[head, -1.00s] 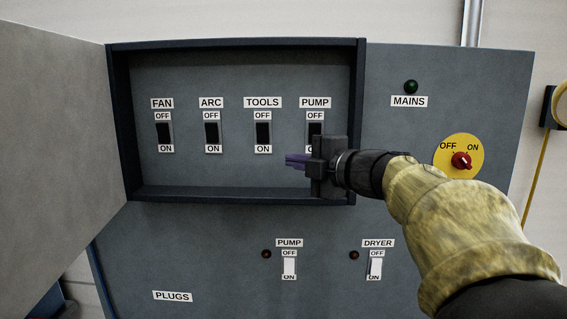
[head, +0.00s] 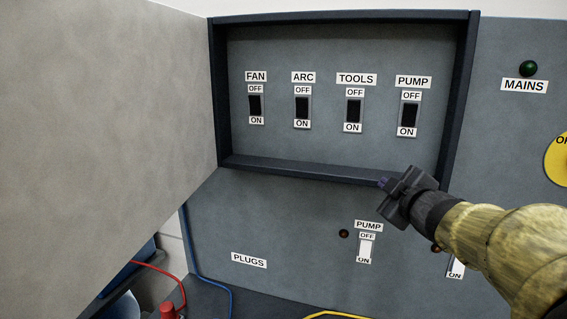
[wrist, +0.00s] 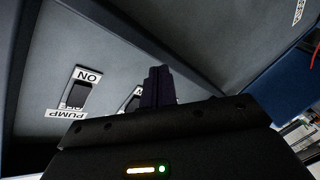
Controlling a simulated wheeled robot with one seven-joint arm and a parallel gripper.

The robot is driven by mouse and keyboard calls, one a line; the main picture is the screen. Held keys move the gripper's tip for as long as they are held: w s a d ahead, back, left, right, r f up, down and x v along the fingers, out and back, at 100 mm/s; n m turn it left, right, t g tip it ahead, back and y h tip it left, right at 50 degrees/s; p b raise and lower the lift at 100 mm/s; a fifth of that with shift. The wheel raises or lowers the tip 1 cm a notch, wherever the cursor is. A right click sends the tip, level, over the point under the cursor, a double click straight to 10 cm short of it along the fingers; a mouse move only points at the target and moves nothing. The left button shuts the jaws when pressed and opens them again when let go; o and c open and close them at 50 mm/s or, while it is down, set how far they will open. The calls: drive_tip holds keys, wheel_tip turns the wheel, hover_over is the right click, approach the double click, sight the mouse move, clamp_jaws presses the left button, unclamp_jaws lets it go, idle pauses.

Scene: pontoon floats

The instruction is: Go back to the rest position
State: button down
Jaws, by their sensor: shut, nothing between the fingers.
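My gripper (head: 384,184) is at the lower right edge of the open breaker box in the head view. It is shut and empty, and its dark purple fingers (wrist: 157,86) lie together in the wrist view. It is below the black PUMP switch (head: 409,115) and apart from it. That switch also shows in the wrist view (wrist: 76,94), upside down. The FAN (head: 255,105), ARC (head: 302,108) and TOOLS (head: 353,111) switches stand in a row to its left. My arm runs off to the lower right.
The box door (head: 120,130) stands open at the left. The dark box frame (head: 310,170) juts out near my gripper. Below are a white PUMP switch (head: 365,249) and a white DRYER-side switch (head: 456,268), partly covered by my arm. A green MAINS lamp (head: 528,69) is at the upper right. Cables hang lower left.

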drive_tip(key=s+a+f+m+g+h, duration=0.1)
drive_tip(key=s+f+m+g, duration=0.25)
drive_tip(key=f, duration=0.55)
drive_tip(key=s+a+f+m+g+h, duration=0.1)
drive_tip(key=s+f+m+g+h, duration=0.2)
drive_tip(key=f, duration=0.6)
drive_tip(key=s+a+f+m+g+y, duration=0.1)
drive_tip(key=s+a+f+m+g, duration=0.1)
drive_tip(key=s+f, duration=0.4)
drive_tip(key=s+a+f+m+g+y, duration=0.1)
drive_tip(key=s+a+f+m+g, duration=0.2)
drive_tip(key=s+f+g, duration=0.2)
drive_tip(key=s+f, duration=0.2)
drive_tip(key=s, duration=0.2)
drive_tip(key=shift+a, duration=0.25)
drive_tip(key=shift+w+d+m, duration=0.1)
drive_tip(key=shift+d+m, duration=0.05)
drive_tip(key=shift+m, duration=0.1)
